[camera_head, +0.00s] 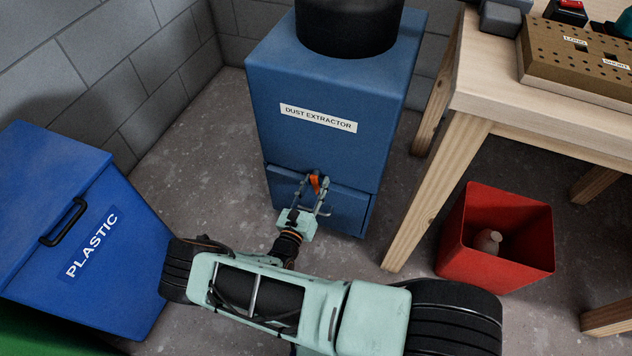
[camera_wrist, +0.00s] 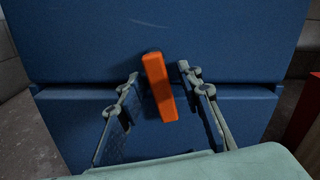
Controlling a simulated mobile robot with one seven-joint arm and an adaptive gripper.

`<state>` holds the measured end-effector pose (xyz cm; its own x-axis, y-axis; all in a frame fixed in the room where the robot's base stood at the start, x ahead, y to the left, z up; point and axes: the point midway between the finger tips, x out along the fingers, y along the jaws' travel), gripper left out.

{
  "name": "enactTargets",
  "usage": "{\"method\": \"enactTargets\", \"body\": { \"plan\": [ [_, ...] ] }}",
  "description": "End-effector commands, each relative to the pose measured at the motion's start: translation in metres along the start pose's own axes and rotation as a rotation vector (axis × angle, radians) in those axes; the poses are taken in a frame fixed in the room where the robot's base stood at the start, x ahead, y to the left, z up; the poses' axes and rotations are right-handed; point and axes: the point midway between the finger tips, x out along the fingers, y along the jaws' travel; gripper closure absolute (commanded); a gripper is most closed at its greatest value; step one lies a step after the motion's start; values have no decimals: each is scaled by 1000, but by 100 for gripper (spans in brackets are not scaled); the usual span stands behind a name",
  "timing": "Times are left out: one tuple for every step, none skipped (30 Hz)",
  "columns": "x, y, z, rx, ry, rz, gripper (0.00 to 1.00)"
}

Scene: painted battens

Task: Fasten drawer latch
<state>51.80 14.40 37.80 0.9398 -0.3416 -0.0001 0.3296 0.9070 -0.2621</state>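The blue dust extractor (camera_head: 330,95) stands against the wall, with a drawer (camera_head: 348,205) at its base. An orange latch (camera_head: 315,184) sits at the seam above the drawer. In the wrist view the latch (camera_wrist: 160,88) is a short bar tilted slightly, its lower end over the drawer front (camera_wrist: 255,120). My gripper (camera_head: 314,182) is at the latch, and in the wrist view my gripper (camera_wrist: 158,82) has its fingers apart, one on each side of the latch, with gaps visible. Part of the drawer front is hidden behind my gripper.
A blue plastic bin (camera_head: 125,215) stands at the left. A wooden workbench (camera_head: 478,95) stands at the right, with a red bin (camera_head: 500,255) holding a pale object beside its leg. Bare floor (camera_head: 190,180) lies between the plastic bin and the extractor.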

Motion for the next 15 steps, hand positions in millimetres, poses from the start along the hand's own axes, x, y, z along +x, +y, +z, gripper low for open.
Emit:
{"method": "enactTargets", "body": {
  "plan": [
    [0, 0, 0, 0, 0, 0, 69],
    [0, 0, 0, 0, 0, 0, 72],
    [0, 0, 0, 0, 0, 0, 77],
    [0, 0, 0, 0, 0, 0, 80],
    [0, 0, 0, 0, 0, 0, 83],
    [0, 0, 0, 0, 0, 0, 88],
    [0, 0, 0, 0, 0, 0, 91],
    [0, 0, 0, 0, 0, 0, 94],
    [0, 0, 0, 0, 0, 0, 99],
    [0, 0, 0, 0, 0, -1, 100],
    [0, 0, 0, 0, 0, -1, 100],
    [0, 0, 0, 0, 0, -1, 100],
    [0, 0, 0, 0, 0, -1, 100],
    [0, 0, 0, 0, 0, -1, 100],
    [0, 0, 0, 0, 0, -1, 100]
  ]
}}
